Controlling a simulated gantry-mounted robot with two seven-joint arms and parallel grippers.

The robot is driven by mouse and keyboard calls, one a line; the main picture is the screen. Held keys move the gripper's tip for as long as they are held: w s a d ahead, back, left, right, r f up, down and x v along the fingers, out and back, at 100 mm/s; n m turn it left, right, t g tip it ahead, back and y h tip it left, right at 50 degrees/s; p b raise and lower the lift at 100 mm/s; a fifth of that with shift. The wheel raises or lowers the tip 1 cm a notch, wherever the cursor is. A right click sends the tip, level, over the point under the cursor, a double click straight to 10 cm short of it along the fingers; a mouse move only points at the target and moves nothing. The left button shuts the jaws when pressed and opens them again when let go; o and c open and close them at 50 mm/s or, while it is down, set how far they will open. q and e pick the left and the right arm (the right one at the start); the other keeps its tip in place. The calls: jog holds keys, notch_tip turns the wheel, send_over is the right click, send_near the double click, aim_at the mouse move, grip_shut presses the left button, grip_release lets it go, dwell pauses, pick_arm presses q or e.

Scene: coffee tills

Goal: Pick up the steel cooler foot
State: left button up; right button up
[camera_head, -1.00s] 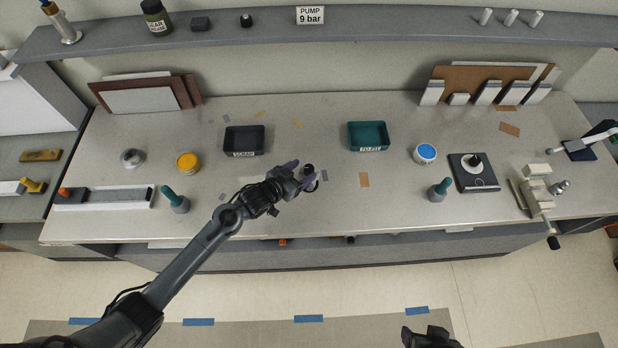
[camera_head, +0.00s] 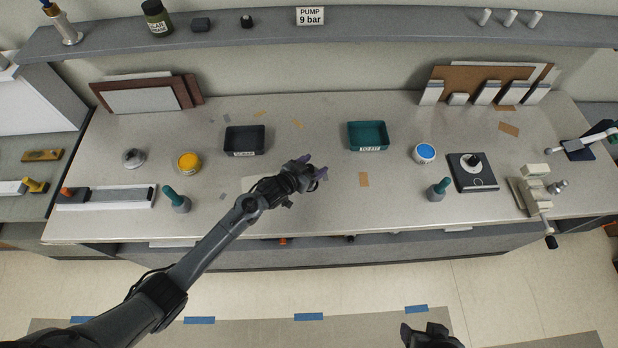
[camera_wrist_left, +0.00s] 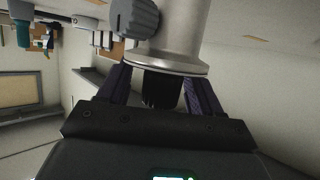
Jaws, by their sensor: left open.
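In the left wrist view a steel cylinder with a wide flange, likely the steel cooler foot (camera_wrist_left: 185,40), is close in front of my left gripper. A ribbed grey knob sits at its side, and a black stub below the flange lies between the purple fingers. My left gripper (camera_head: 314,166) is open, with a finger on each side of the stub; I cannot tell whether they touch it. In the head view the gripper is over the middle of the counter and hides the part. My right gripper (camera_head: 430,337) is at the bottom edge, away from the counter.
A black tray (camera_head: 244,152) and a teal tray (camera_head: 369,149) stand behind the gripper. Teal-handled tools (camera_head: 176,202) (camera_head: 440,192) stand left and right. A yellow-topped jar (camera_head: 189,163) and a blue-topped jar (camera_head: 425,153) flank the trays. The counter (camera_head: 340,210) around the gripper is mostly clear.

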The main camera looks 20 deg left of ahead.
pick_arm(q)
grip_shut()
jog(key=shift+r, duration=0.1)
dwell(0.4)
